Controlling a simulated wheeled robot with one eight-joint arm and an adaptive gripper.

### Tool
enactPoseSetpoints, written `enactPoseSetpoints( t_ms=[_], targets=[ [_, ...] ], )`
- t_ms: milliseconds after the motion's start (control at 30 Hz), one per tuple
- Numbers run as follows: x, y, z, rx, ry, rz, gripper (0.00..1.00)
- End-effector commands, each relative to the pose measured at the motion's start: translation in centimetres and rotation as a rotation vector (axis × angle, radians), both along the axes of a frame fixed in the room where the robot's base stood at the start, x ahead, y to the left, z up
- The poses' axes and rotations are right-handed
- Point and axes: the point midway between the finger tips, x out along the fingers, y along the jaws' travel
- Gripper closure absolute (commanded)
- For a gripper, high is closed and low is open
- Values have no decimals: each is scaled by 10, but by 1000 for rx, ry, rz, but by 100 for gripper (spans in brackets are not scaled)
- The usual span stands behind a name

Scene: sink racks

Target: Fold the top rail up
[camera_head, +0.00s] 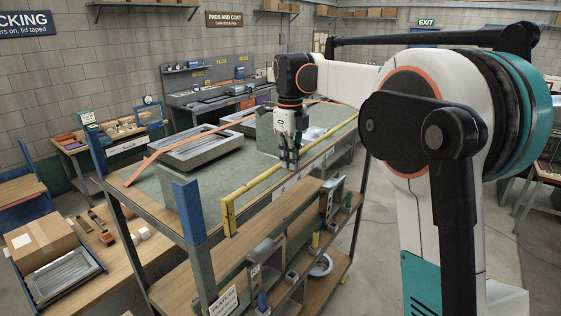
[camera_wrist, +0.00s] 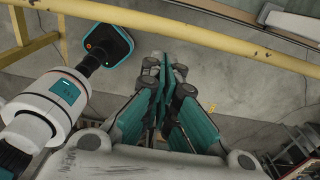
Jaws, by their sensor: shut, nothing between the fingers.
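A yellow rail (camera_head: 254,187), which looks like the top rail, runs along the front edge of the green-topped bench, low over the edge. Its near end meets a yellow upright piece (camera_head: 228,217). In the wrist view a yellow rail (camera_wrist: 215,36) crosses the top of the picture, with a yellow frame piece at upper left. My gripper (camera_head: 290,163) points down and overlaps the rail's line in the head view; whether it touches cannot be told there. In the wrist view my gripper (camera_wrist: 166,68) is shut and empty, its fingertips apart from the rail in the picture.
A blue-capped post (camera_head: 189,207) rises at the near corner. Lower wooden shelves (camera_head: 265,232) hold small parts below. A box (camera_head: 40,241) stands at left. Open floor lies right of the bench.

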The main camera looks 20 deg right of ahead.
Motion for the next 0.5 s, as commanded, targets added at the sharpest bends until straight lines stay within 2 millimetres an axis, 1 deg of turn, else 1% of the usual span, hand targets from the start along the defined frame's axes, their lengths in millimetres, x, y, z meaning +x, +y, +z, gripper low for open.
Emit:
enactPoseSetpoints(
  t_ms=[33,67,100,200,500],
  targets=[
    [-6,-12,3,0,0,-2,100],
    [-6,-14,5,0,0,0,100],
    [0,-8,11,1,-1,4,100],
    [7,-2,27,0,0,4,100],
    [26,13,69,0,0,4,100]
  ],
)
